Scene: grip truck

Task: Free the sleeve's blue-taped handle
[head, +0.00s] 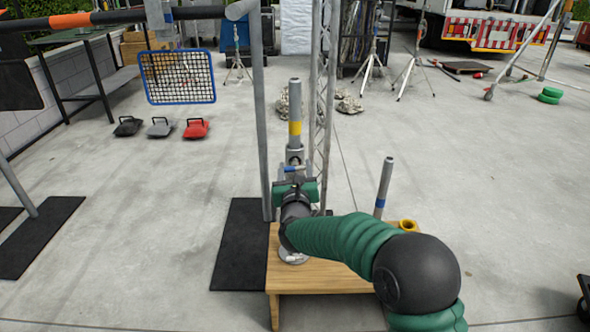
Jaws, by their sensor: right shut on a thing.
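A grey metal sleeve (295,153) stands upright on a low wooden table (330,277), around a grey pole that carries a yellow tape band (295,128). A small blue-taped handle (291,169) sticks out at the sleeve, just above my right gripper. My right gripper (295,178) reaches in from the lower right and is shut at this handle. Its green and black body hides the lower sleeve and most of the grip. A round metal base (293,256) shows under my wrist. My left gripper is out of view.
A second grey tube with a blue band (380,203) stands at the table's right, by a yellow ring (408,226). A grey upright (261,120) and a lattice truss (322,100) rise close by. A black mat (238,250) lies left. Open concrete lies right.

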